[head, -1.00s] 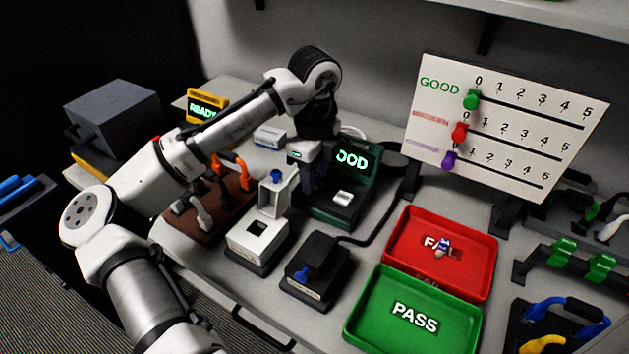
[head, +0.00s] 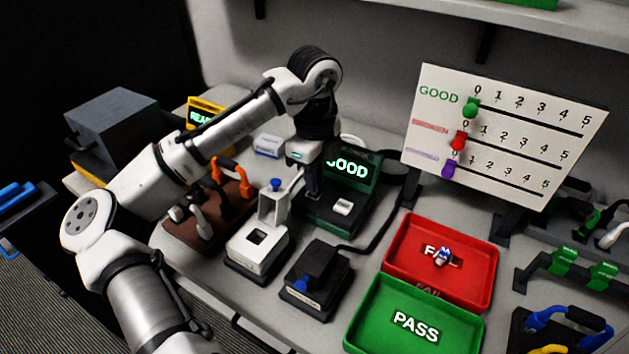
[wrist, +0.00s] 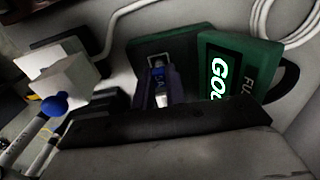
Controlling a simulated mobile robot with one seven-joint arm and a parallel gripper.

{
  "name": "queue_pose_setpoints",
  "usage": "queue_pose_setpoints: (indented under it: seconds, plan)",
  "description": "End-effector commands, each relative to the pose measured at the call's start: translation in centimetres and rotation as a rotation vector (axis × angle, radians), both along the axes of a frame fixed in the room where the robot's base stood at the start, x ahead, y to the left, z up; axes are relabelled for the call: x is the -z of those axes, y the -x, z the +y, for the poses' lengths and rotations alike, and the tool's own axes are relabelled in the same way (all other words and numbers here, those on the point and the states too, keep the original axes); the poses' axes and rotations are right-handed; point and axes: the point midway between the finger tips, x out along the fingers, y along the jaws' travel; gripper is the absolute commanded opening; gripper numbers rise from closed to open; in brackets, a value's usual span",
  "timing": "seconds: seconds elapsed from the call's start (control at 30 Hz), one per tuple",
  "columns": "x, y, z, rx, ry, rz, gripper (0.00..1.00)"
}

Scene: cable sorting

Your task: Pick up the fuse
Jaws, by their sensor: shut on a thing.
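My gripper (head: 313,190) points down over the dark green tester, whose screen reads GOOD (head: 347,168). In the wrist view the jaws (wrist: 160,95) are shut on a small fuse (wrist: 160,92) with a blue body and a pale metal end. The fuse is at the tester's green base (wrist: 150,48); I cannot tell whether it still touches it. In the head view the gripper hides the held fuse. Another small blue-and-white piece (head: 443,257), perhaps a fuse, lies in the red FAIL tray (head: 400,262).
The green PASS tray (head: 366,318) stands in front of the red one. A white device with a blue-knobbed lever (head: 262,240) and a black device (head: 318,285) stand left of the trays. A scoreboard (head: 505,135) stands at the back right.

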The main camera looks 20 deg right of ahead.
Motion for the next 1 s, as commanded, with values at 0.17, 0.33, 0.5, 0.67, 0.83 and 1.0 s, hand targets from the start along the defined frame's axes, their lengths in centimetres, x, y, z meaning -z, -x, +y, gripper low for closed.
queue_pose_setpoints:
  seconds: [0.17,0.33,0.5,0.67,0.83,1.0]
  plan:
    - [-3.6,0.0,-0.1,0.001,0.003,-0.002,0.00]
    - [-8.8,-0.1,0.1,-0.002,-0.002,-0.007,0.00]
    - [-13.3,0.0,0.0,-0.002,-0.001,-0.007,0.00]
    - [-16.3,0.0,0.0,-0.001,0.000,-0.004,0.00]
    - [-18.1,0.0,0.0,0.001,0.000,-0.002,0.00]
    - [-19.1,0.0,0.0,0.002,0.001,0.001,0.00]
